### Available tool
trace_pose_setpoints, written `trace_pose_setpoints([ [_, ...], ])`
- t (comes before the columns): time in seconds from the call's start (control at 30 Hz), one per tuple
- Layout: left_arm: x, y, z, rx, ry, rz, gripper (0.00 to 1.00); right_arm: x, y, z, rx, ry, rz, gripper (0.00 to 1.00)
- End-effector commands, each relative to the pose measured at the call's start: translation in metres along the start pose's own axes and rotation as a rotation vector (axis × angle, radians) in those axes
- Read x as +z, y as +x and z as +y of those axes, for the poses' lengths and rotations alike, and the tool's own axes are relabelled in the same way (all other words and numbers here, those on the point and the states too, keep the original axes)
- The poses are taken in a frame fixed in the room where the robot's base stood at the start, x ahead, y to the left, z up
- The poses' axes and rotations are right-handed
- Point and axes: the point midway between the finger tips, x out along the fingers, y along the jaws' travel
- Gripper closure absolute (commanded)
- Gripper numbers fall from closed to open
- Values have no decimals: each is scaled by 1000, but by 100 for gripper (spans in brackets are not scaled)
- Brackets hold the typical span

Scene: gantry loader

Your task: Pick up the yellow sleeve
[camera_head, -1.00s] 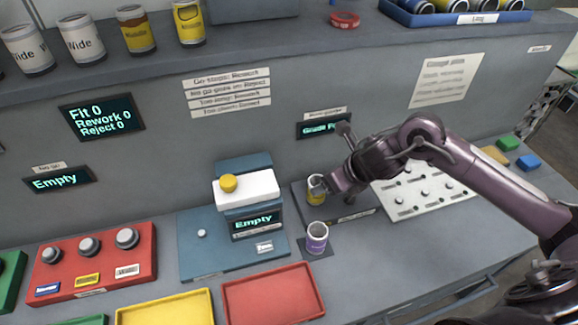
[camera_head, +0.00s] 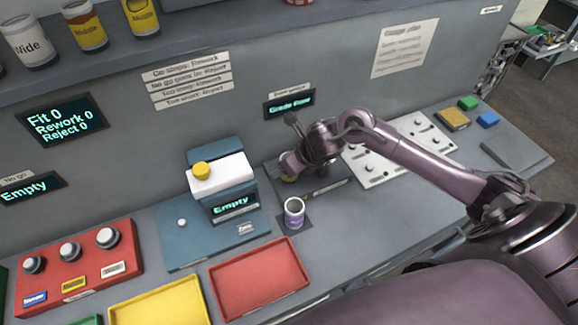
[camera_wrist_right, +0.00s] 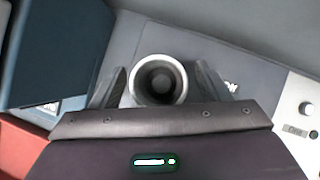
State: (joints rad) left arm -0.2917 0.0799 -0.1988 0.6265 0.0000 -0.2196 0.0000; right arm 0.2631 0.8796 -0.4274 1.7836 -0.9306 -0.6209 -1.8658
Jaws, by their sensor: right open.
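The yellow sleeve (camera_head: 289,179) stands on a dark plate behind the purple sleeve, mostly hidden by my right gripper (camera_head: 287,167). In the right wrist view I look down on a round, hollow grey rim with a dark inside, the top of the sleeve (camera_wrist_right: 159,62). My right gripper's fingers (camera_wrist_right: 160,85) stand on both sides of it, with the jaws open. I cannot tell whether either finger touches it. My left gripper is out of view.
A purple-and-white sleeve (camera_head: 294,213) stands just in front. The blue gauge station (camera_head: 215,228) with its white top is to the left. A red tray (camera_head: 260,277) and a yellow tray (camera_head: 160,305) lie at the front. A white pegboard (camera_head: 400,150) is right.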

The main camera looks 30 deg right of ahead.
Motion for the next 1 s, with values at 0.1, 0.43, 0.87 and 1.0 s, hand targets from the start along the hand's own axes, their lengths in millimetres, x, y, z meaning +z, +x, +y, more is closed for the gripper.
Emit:
trace_pose_setpoints([
  [0.1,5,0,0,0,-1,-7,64,0,0,0,0,0,0,43],
  [0.43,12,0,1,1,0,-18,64,0,0,0,0,1,0,86],
  [0.87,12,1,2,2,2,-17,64,7,-8,-1,0,1,-5,95],
  [1.0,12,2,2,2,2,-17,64,17,-22,-1,-2,-1,-8,95],
])
